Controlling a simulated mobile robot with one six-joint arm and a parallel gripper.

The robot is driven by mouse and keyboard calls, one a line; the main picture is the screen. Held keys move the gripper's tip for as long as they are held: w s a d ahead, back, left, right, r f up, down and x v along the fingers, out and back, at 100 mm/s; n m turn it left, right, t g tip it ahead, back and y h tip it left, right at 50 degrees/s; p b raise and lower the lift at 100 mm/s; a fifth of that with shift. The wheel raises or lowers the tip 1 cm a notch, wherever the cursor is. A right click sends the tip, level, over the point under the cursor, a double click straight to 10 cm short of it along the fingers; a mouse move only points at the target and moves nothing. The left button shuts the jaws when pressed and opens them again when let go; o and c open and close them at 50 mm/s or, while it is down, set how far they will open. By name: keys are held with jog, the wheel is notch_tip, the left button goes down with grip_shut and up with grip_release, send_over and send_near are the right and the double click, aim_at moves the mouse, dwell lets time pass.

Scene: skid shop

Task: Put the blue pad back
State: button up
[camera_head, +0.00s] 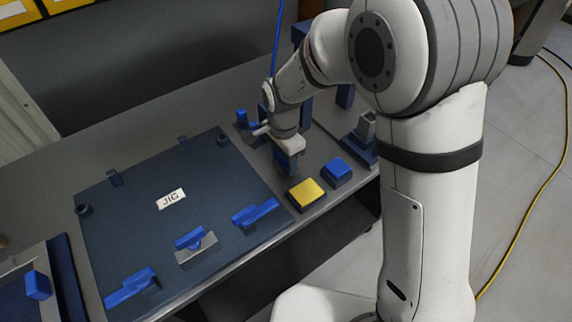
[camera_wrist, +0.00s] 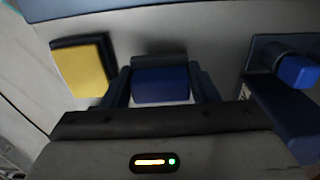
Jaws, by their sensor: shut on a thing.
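My gripper (camera_head: 287,168) is low over the table strip right of the jig board. It is shut on a blue pad (camera_wrist: 160,84) with a dark edge, which shows between the two fingers in the wrist view. In the head view the fingers hide most of this pad. I cannot tell whether it touches the table. A second blue pad (camera_head: 336,171) sits on the table to the right of my gripper. A yellow pad (camera_head: 306,194) on a dark base lies between it and the jig board; it also shows left of the fingers in the wrist view (camera_wrist: 82,68).
The dark jig board (camera_head: 140,225) carries several blue-handled clamps and a "JIG" label (camera_head: 171,198). A small blue-topped fixture (camera_head: 242,117) stands behind my gripper. A grey and blue fixture (camera_head: 364,135) is at the right.

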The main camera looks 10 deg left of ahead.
jog(key=shift+f, duration=1.2)
jog(key=shift+f, duration=0.2)
jog(key=o, duration=1.1)
jog(key=shift+r, duration=0.1)
notch_tip(320, 180, up, 12)
jog(key=shift+r, duration=0.15)
